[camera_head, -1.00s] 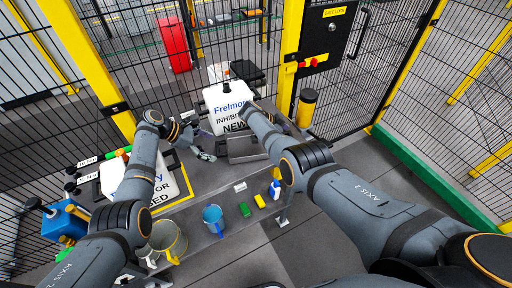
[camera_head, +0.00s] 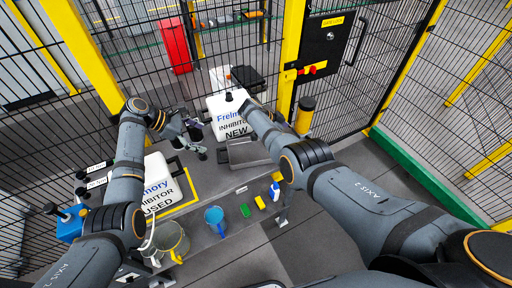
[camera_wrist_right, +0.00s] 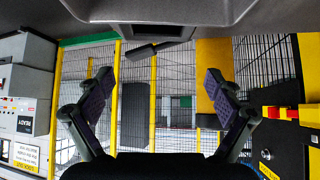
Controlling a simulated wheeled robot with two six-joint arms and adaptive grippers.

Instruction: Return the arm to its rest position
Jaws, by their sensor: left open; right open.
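My left arm reaches in from the left in the head view. Its gripper (camera_head: 195,136) is open and empty, above the bench's back part, left of the white container marked NEW (camera_head: 232,127). My right arm extends toward that NEW container, and its gripper is hidden or unclear in the head view. In the right wrist view, my right gripper (camera_wrist_right: 160,103) shows two spread fingers with nothing between them. The white container marked USED (camera_head: 158,196) stands behind my left forearm, which partly hides it.
A grey tray (camera_head: 246,151) lies in front of the NEW container. A blue cup (camera_head: 214,217), a bucket (camera_head: 172,239), a green block (camera_head: 245,210), a yellow block (camera_head: 260,202) and a bottle (camera_head: 275,190) stand near the bench's front. Mesh fencing with yellow posts (camera_head: 290,60) encloses the back.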

